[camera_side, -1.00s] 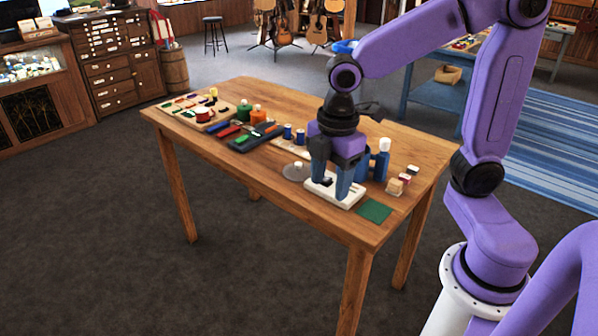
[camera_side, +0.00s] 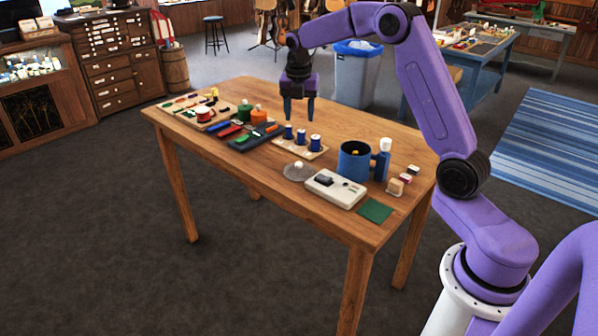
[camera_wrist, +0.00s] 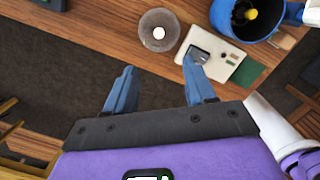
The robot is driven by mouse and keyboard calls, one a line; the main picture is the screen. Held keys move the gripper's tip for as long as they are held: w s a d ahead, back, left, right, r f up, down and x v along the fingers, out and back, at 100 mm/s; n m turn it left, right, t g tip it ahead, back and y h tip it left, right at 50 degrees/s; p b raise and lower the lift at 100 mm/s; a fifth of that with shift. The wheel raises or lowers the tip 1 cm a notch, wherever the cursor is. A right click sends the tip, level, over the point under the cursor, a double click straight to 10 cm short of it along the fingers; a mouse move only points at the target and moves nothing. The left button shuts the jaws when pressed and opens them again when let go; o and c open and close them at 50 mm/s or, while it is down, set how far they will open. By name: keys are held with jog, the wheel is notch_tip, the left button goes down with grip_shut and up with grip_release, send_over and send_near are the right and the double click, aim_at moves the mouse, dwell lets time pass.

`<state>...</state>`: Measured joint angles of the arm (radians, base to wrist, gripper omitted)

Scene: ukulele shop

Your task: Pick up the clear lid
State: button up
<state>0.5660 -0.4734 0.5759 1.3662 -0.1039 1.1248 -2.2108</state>
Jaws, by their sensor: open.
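The clear lid (camera_side: 297,172) is a see-through round disc with a pale knob. It lies on the wooden table, left of the white device. In the wrist view the lid (camera_wrist: 150,20) shows whole, just beyond my fingertips. My gripper (camera_side: 299,121) points down, open and empty, raised above the table on the far side of the lid. In the wrist view my gripper (camera_wrist: 160,62) has its two blue fingers spread apart, with no object between them.
The white device (camera_side: 336,188) sits right beside the lid. A blue container (camera_side: 354,164), a blue bottle (camera_side: 382,162) and a green square (camera_side: 374,211) are farther right. A board with blue-and-white spools (camera_side: 313,146) is behind the lid. The front-left tabletop is clear.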

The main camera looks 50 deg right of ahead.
send_over(299, 163)
jog(key=f, duration=1.1)
jog(key=shift+s+f, duration=0.2)
jog(key=shift+f, duration=0.1)
jog(key=shift+w+f, duration=0.2)
jog(key=shift+f, duration=2.5)
grip_shut()
